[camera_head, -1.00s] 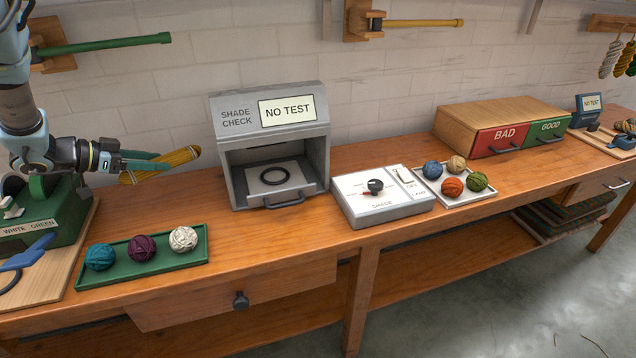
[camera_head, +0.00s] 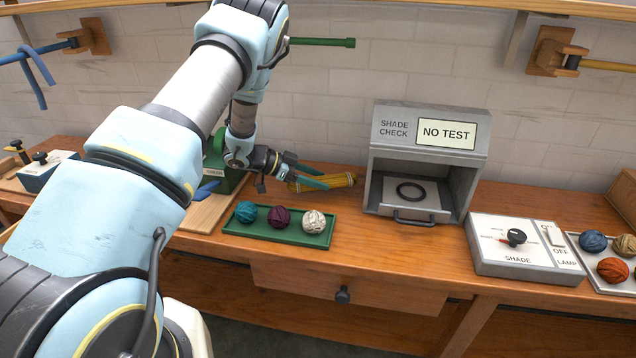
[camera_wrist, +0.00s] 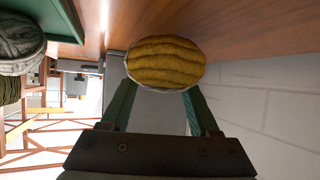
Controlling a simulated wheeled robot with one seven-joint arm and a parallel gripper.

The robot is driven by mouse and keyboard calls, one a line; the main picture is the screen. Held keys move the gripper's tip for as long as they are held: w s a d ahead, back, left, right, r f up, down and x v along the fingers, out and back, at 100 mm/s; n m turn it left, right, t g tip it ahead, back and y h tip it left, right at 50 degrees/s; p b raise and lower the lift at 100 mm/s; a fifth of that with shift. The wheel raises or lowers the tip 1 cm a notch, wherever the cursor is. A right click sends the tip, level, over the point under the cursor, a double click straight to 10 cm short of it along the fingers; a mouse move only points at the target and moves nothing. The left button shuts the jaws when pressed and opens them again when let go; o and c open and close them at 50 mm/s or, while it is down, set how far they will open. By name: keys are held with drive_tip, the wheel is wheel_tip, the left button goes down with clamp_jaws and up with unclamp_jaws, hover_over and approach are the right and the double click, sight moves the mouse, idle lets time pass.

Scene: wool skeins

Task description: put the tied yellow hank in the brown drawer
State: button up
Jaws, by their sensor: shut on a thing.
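The yellow hank (camera_head: 343,180) is held above the bench, behind the green tray and left of the shade check box. My gripper (camera_head: 312,183) is shut on it, with green fingers on either side. In the wrist view the hank's ribbed rounded end (camera_wrist: 165,65) faces the camera between the fingertips (camera_wrist: 162,95). I cannot make out its tie.
The green tray (camera_head: 245,232) holds three balls near the bench edge. The shade check box (camera_head: 383,120) reads NO TEST and has a black ring inside. The shade switch box (camera_head: 500,262) and a tray of balls stand right.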

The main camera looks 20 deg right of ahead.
drive_tip(key=shift+f, duration=1.05)
drive_tip(key=shift+f, duration=0.2)
drive_tip(key=o, duration=1.4)
drive_tip(key=shift+r, duration=0.1)
